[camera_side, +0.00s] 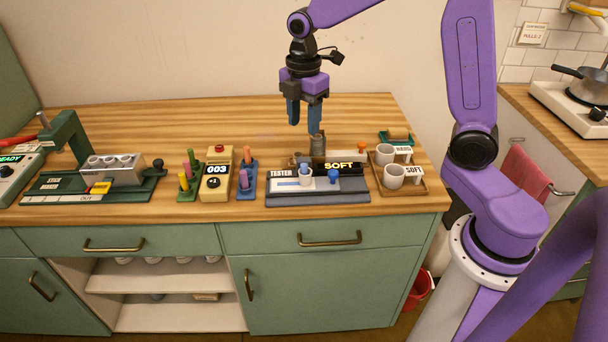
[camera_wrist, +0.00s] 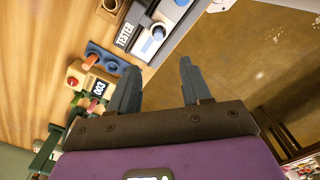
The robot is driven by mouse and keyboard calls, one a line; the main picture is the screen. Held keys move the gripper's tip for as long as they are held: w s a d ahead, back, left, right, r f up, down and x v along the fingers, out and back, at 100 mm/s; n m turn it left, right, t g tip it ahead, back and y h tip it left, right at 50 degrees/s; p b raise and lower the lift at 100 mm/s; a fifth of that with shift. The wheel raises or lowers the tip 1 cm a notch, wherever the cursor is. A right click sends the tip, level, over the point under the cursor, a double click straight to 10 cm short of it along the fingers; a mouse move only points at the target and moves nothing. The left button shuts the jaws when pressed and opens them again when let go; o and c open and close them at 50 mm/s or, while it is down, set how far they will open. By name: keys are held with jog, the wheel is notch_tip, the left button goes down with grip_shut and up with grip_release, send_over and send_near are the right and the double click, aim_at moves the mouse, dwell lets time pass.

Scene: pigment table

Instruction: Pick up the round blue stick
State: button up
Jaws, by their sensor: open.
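My gripper (camera_side: 304,126) is open and empty, pointing down above the back of the table, behind the tester. In the wrist view its two fingers (camera_wrist: 160,72) are apart with nothing between them. I cannot tell which blue piece is the round blue stick.
A blue rack (camera_side: 246,191) holds an orange and a purple stick. A green rack (camera_side: 188,193) holds several coloured sticks. A counter box (camera_side: 216,180) reads 003. A tray (camera_side: 414,185) with white cups is at right.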

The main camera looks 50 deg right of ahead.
aim_at(303, 165)
notch_tip(303, 165, down, 11)
jog(key=shift+w+f, duration=0.1)
jog(key=shift+f, duration=0.05)
grip_shut()
dwell(0.5)
